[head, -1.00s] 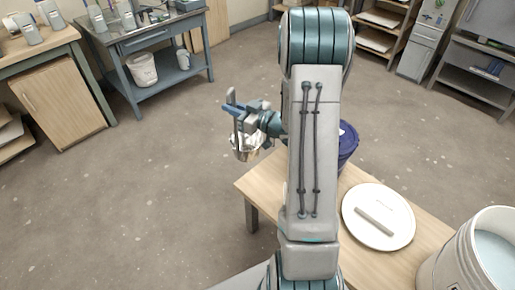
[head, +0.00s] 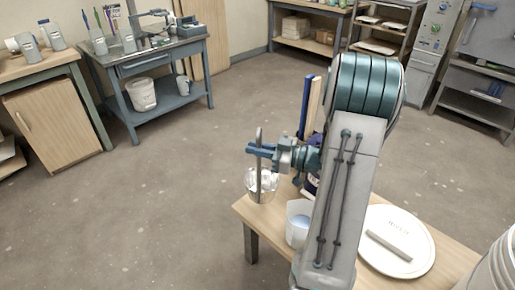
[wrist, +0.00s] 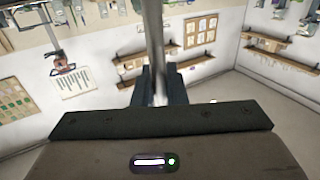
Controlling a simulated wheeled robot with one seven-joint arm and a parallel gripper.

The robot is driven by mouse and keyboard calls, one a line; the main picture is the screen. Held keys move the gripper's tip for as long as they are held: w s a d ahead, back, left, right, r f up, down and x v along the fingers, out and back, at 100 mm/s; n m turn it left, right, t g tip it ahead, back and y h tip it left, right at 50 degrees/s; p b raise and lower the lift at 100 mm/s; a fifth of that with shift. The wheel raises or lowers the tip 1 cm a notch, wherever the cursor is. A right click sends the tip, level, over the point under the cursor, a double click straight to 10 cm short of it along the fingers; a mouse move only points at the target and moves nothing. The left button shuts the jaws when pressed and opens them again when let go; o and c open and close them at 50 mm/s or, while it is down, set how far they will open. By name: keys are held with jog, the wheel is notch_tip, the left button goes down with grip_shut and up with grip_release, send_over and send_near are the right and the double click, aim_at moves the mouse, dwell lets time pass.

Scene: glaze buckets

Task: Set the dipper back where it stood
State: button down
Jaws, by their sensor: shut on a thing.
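The dipper (head: 262,186) is a shiny metal cup with a tall upright handle. My gripper (head: 261,151) is shut on the handle, above the cup. The cup hangs roughly upright by the near table's left corner; I cannot tell whether it touches the table. In the wrist view the grey handle (wrist: 154,45) rises between the two dark fingers of my gripper (wrist: 159,85). A dark blue bucket (head: 312,184) is mostly hidden behind my arm, with a blue stick (head: 305,108) and a pale wooden stick (head: 316,105) standing by it.
A small white tub with bluish contents (head: 297,224) stands on the wooden table (head: 440,250), partly behind my arm. A round white lid (head: 405,225) carries a grey bar (head: 389,246). A large white bucket (head: 497,268) is at the right edge. Open floor lies left.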

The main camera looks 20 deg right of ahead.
aim_at(259, 167)
notch_tip(259, 167, down, 6)
jog(key=b, duration=0.3)
jog(key=shift+b, duration=0.3)
jog(key=shift+f+b, duration=0.3)
jog(key=shift+f, duration=0.25)
jog(key=c, duration=0.6)
grip_release()
dwell(0.4)
dwell(0.3)
jog(key=shift+s+d+f+b, duration=0.1)
jog(key=shift+d+f+b, duration=0.15)
jog(key=shift+b, duration=1.05)
jog(key=shift+s+r, duration=0.1)
jog(key=shift+r, duration=0.1)
